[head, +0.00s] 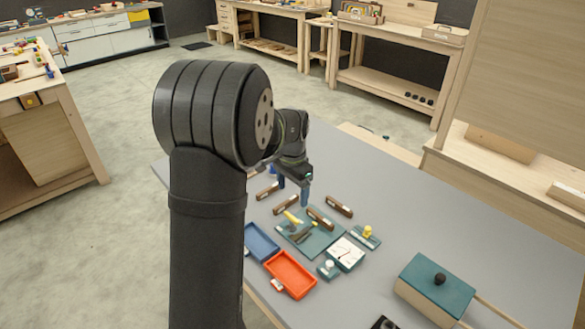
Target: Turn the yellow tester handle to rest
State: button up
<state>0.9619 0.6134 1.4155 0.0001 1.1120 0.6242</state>
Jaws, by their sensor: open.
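My gripper (293,190) is open over the grey table, with two blue fingers pointing down and nothing visible between them. A yellow handle-like piece (292,217) lies slanted on a teal board (299,241), just below the gripper in the picture and apart from it. A second yellow piece, an upright knob (367,231), stands on a small teal base to the right. I cannot tell for sure which of the two is the tester handle. A white panel with dark markings (345,253) sits between the board and the knob's base.
Several brown wooden pieces (339,206) lie around the board. A blue tray (261,242) and an orange tray (290,274) are at the front left. A small teal block with a white knob (328,268) stands beside them. A teal-lidded box (437,285) is at right; the table between is clear.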

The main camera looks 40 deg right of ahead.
notch_tip(320, 180, up, 8)
send_over(290, 215)
jog(key=shift+s+d+r, duration=0.2)
jog(key=shift+s+d, duration=0.05)
jog(key=shift+f, duration=0.1)
dwell(0.4)
notch_tip(290, 215, down, 17)
jog(key=shift+f, duration=0.15)
dwell(0.4)
jog(key=n, duration=0.4)
jog(key=shift+w+n, duration=0.1)
jog(key=shift+n, duration=0.2)
jog(key=n, duration=0.5)
jog(key=shift+w+a+n, duration=0.1)
jog(key=shift+n, duration=0.2)
jog(key=n, duration=0.6)
jog(key=shift+a+n, duration=0.15)
jog(key=shift+n, duration=0.25)
dwell(1.6)
